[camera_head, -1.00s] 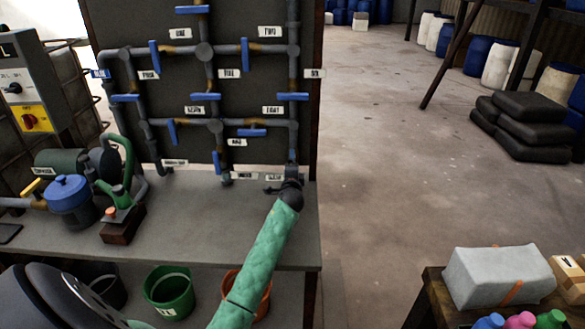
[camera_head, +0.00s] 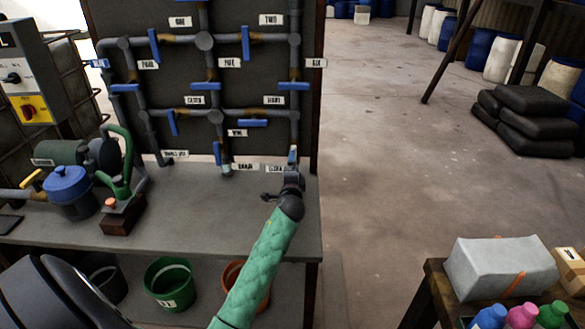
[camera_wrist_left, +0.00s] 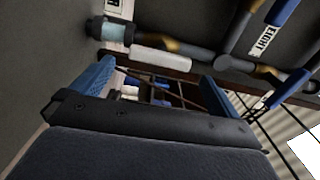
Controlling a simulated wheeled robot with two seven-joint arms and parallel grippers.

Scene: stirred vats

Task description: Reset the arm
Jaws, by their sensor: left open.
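My left arm, in a green quilted sleeve, reaches up from the bottom of the head view. Its gripper (camera_head: 278,190) is over the right end of the grey bench (camera_head: 200,215), just in front of the lower pipes of the valve panel (camera_head: 262,90). In the left wrist view the left gripper's two blue fingers (camera_wrist_left: 158,82) stand wide apart with nothing between them. A clear-walled pipe end (camera_wrist_left: 115,32) and a blank white label (camera_wrist_left: 160,57) lie beyond the fingers. My right gripper does not show.
Blue-handled valves (camera_head: 205,86) cover the panel. A blue-lidded pot (camera_head: 68,190) and a green hand pump (camera_head: 122,185) stand on the bench's left. A green bucket (camera_head: 169,284) is below. A small table (camera_head: 436,288) with a grey package is at right; the floor (camera_head: 390,170) between is clear.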

